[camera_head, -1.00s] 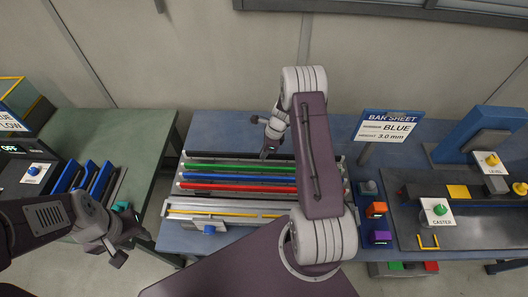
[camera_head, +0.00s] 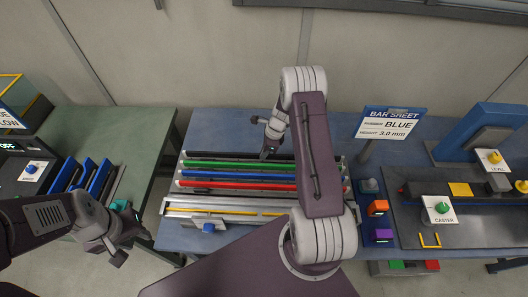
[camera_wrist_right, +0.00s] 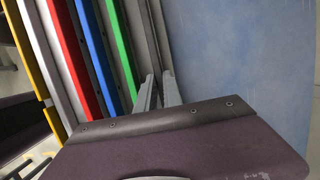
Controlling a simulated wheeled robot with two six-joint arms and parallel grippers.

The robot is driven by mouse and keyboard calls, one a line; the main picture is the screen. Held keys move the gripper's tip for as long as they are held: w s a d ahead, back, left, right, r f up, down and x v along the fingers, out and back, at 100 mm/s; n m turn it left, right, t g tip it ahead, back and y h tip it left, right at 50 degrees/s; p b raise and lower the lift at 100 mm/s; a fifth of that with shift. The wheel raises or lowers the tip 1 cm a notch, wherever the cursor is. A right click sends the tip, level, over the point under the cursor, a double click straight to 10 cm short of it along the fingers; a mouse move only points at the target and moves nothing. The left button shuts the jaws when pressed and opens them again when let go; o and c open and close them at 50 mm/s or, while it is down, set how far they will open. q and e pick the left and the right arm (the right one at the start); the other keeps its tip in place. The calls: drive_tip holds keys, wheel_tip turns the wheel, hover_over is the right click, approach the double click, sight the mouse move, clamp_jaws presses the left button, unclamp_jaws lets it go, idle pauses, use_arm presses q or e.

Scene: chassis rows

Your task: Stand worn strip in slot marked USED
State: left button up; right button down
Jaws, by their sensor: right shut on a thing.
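My right gripper (camera_head: 267,154) reaches down at the back edge of a rack of long coloured strips. In the right wrist view its two fingers (camera_wrist_right: 158,92) are shut on a dark grey strip (camera_wrist_right: 151,35) beside the green strip (camera_wrist_right: 121,45). I cannot tell whether this dark strip is the worn one. In the head view the dark strip (camera_head: 225,156) lies along the rack's back, partly hidden by my right arm. My left gripper (camera_head: 129,247) is open and empty, left of the rack. No slot marked USED is readable.
Green, blue, red (camera_head: 235,185) and yellow strips lie in the rack (camera_head: 225,202). Blue upright dividers (camera_head: 85,178) stand on the green table. The blue table behind the rack is clear.

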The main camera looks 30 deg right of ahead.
drive_tip(key=shift+f, duration=0.3)
drive_tip(key=c, duration=1.4)
unclamp_jaws()
drive_tip(key=shift+r, duration=0.1)
drive_tip(key=b+v, duration=0.1)
drive_tip(key=v, duration=0.8)
drive_tip(key=shift+s+a+b, duration=0.1)
drive_tip(key=shift+b, duration=0.3)
